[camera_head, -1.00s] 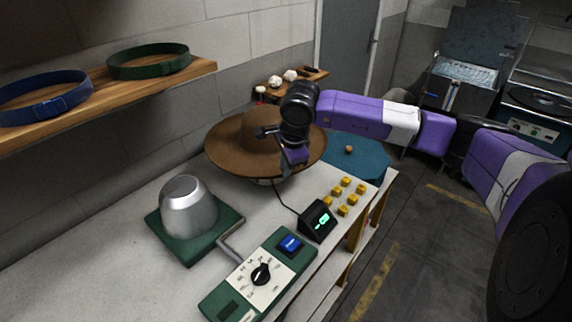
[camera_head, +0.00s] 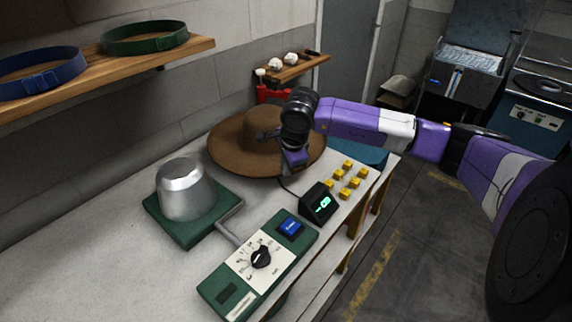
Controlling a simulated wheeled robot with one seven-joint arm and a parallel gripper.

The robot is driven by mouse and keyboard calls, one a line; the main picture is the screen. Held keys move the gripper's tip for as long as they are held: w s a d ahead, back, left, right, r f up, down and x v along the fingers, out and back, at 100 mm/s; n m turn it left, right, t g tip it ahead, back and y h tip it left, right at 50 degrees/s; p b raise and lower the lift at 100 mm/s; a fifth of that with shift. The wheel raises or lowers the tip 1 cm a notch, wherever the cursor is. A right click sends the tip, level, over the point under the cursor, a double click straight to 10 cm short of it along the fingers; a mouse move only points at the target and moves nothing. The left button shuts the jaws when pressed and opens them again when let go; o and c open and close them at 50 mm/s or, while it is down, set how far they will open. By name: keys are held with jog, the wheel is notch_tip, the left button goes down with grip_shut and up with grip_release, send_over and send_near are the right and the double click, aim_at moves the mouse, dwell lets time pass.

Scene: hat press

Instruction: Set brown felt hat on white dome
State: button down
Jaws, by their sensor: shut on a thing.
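The brown felt hat (camera_head: 236,150) is over the far part of the white table, with its wide brim about level. My gripper (camera_head: 288,155) is at the right side of the hat and shut on it at the brim; the fingertips are mostly hidden by the wrist. No white dome shows in this view; whatever is under the hat is hidden by the brim. I cannot tell whether the hat rests on anything. A bare silver-grey metal dome (camera_head: 187,190) stands on a green base nearer on the table.
A green control box (camera_head: 228,297) with a dial, a small black display (camera_head: 318,202) and several yellow blocks (camera_head: 347,182) stand near the table's right edge. A blue round thing (camera_head: 368,153) is partly hidden behind my arm. A wooden shelf (camera_head: 130,66) with two belts juts out at upper left.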

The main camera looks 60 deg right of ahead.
jog(key=shift+f+b, duration=2.1)
jog(key=shift+f, duration=0.5)
jog(key=c, duration=1.4)
grip_release()
jog(key=b+v, duration=0.1)
jog(key=v, duration=0.6)
jog(key=shift+r+b, duration=0.3)
jog(key=shift+r, duration=0.1)
jog(key=shift+s+a, duration=0.1)
jog(key=shift+a, duration=0.05)
